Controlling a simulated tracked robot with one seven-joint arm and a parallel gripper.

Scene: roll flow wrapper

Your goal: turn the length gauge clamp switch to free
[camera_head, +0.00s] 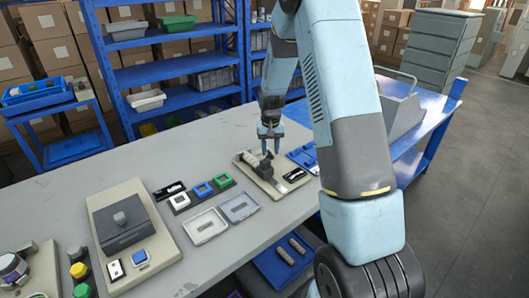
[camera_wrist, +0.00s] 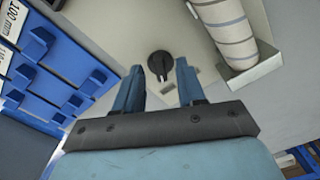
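The length gauge seems to be the beige-based device (camera_head: 252,180) on the table, with a dark upright part and a small pale cylinder on it. In the wrist view a round black switch (camera_wrist: 160,62) with a small lever sits on a pale surface; I take it for the clamp switch. Its setting cannot be read. My gripper (camera_head: 271,147) hangs above the device. In the wrist view my gripper (camera_wrist: 160,75) points at the switch, its two blue fingers apart with nothing between them. Whether the fingertips touch the switch cannot be told.
A striped roll (camera_wrist: 232,30) lies in a pale holder right of the switch. A blue rack (camera_wrist: 55,60) with a "100 mm" label is at the left. Two shallow trays (camera_head: 207,226) and coloured frames (camera_head: 202,190) lie on the grey table (camera_head: 170,165).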

